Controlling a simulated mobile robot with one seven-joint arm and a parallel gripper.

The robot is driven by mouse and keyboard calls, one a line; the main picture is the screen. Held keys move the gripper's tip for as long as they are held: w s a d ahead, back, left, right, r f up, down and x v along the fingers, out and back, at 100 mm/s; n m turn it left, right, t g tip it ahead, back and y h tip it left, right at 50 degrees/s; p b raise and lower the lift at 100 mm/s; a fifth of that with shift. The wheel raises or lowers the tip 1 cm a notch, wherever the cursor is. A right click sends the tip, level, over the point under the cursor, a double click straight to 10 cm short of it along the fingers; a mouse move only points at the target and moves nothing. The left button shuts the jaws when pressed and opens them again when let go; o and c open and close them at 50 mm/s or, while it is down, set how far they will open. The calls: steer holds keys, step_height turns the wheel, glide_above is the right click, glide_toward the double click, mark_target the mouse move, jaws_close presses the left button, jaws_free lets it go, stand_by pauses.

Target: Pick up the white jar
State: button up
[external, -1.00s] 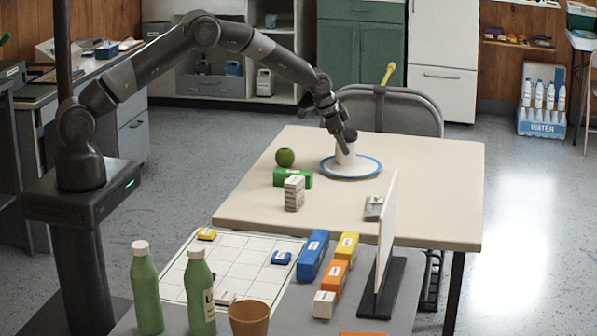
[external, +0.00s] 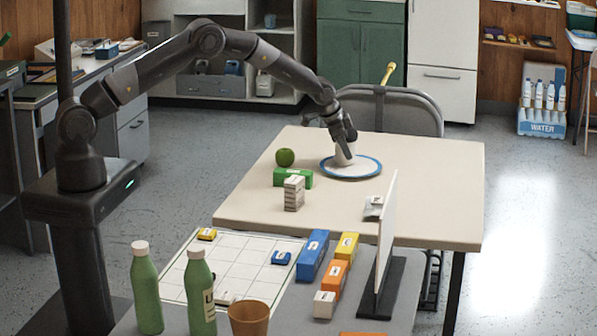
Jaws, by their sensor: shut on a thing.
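The white jar (external: 342,157) stands on a white plate with a blue rim (external: 352,176) on the beige table. Its upper part is largely hidden by my gripper (external: 346,152). My gripper comes down from above, tilted, and is shut on the jar. The jar looks upright and still at the plate; I cannot tell whether any gap lies under it.
Left of the plate are a green apple (external: 285,157), a green box (external: 293,177) and a small pale stacked block (external: 294,193). The table's right side is clear.

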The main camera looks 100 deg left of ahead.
steer(key=c, duration=0.5)
steer(key=shift+r, duration=0.1)
steer(key=shift+r, duration=0.5)
steer(key=r, duration=0.2)
steer(key=d+r, duration=0.1)
steer(key=shift+w+d+r, duration=0.1)
steer(key=shift+r, duration=0.25)
steer(key=d+r+n, duration=0.5)
steer(key=d+r, duration=0.2)
steer(key=d, duration=0.5)
steer(key=a+f, duration=0.2)
steer(key=a, duration=0.1)
steer(key=a+f, duration=0.2)
steer(key=a, duration=0.2)
steer(key=s+a+f, duration=0.1)
steer(key=a+f, duration=0.2)
steer(key=a, duration=0.1)
steer(key=shift+a+f, duration=0.1)
steer(key=shift+a, duration=0.05)
steer(key=shift+f, duration=1.95)
